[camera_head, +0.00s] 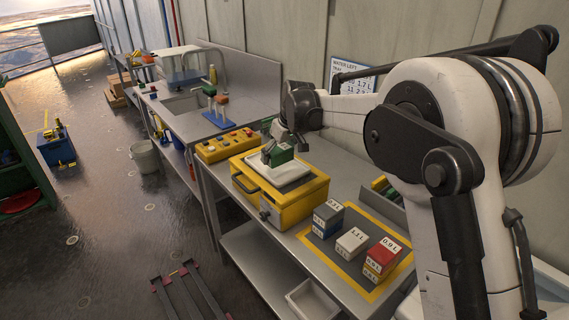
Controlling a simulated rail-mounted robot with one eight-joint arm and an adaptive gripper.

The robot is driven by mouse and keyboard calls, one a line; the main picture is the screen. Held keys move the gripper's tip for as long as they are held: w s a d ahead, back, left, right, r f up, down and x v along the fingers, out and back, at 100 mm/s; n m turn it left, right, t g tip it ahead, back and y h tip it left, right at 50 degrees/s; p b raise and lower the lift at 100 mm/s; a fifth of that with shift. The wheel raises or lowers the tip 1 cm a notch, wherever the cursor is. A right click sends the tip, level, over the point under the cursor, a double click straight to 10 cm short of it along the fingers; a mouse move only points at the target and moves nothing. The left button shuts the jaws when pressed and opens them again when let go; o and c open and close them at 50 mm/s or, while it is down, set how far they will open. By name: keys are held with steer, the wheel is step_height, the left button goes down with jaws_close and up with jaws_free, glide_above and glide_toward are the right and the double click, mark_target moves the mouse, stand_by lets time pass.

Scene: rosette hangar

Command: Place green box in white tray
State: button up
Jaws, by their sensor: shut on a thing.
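The green box (282,154) is in my gripper (276,152), which is shut on it. They are over the white tray (287,177). The tray sits on top of a yellow case (293,207) on the steel bench. The box covers the back part of the tray. I cannot tell whether its underside touches the tray or hangs just above it. The fingers partly hide the box's left side.
A yellow button panel (226,145) lies left of the case. A sink (187,102) is farther back.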

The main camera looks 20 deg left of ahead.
mark_target(284, 170)
steer(key=w, duration=0.1)
steer(key=w+d+f, duration=0.1)
steer(key=w+f, duration=0.1)
steer(key=shift+w+d+f, duration=0.15)
steer(key=shift+w+d, duration=0.05)
steer(key=shift+d, duration=0.05)
steer(key=shift+f+p, duration=0.6)
steer(key=shift+f, duration=1.4)
steer(key=shift+f, duration=0.2)
steer(key=o, duration=1.3)
steer(key=shift+o, duration=0.2)
steer(key=shift+r, duration=0.2)
steer(key=b+v, duration=0.1)
steer(key=v, duration=1.1)
